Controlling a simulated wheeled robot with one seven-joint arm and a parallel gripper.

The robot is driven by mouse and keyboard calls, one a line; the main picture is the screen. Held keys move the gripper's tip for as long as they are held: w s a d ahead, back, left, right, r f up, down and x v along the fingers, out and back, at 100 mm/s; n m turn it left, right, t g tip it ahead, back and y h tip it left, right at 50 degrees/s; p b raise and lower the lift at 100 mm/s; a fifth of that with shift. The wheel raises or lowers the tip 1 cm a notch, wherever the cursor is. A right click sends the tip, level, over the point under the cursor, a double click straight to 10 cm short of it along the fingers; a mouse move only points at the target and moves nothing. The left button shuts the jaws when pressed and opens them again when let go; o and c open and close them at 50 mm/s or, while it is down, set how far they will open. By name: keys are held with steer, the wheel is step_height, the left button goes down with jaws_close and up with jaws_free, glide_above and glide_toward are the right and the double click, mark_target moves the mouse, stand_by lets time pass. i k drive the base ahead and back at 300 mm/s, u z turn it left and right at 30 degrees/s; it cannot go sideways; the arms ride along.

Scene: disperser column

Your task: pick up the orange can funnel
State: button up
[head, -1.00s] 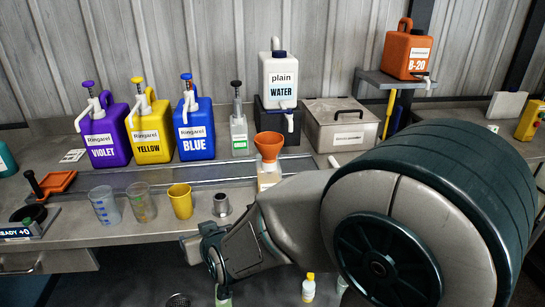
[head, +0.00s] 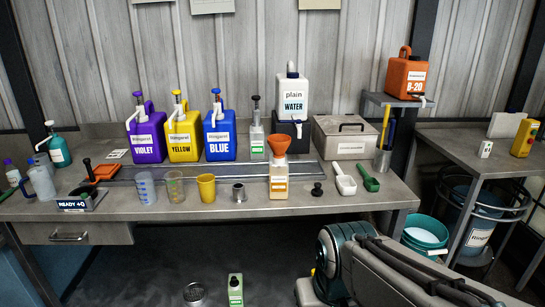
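The bottle stands on the workbench (head: 225,212), right of the middle, in front of the plain water jug. I cannot tell how far the funnel's stem reaches into the bottle. My arm (head: 385,275) fills the lower right, below and in front of the bench, apart from the funnel. My gripper is not in view.
Cups, including a yellow one (head: 206,188), and a small metal cup (head: 239,192) stand left of the bottle. A black-knobbed piece (head: 317,189), a white scoop (head: 344,180) and a green scoop (head: 369,178) lie right. A green bottle (head: 235,290) stands on the floor.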

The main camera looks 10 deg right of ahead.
mark_target(278, 144)
steer(key=u, duration=0.25)
steer(key=i, duration=0.95)
steer(key=z, duration=0.4)
steer(key=k, duration=0.3)
steer(key=i, duration=0.7)
steer(key=u, duration=0.55)
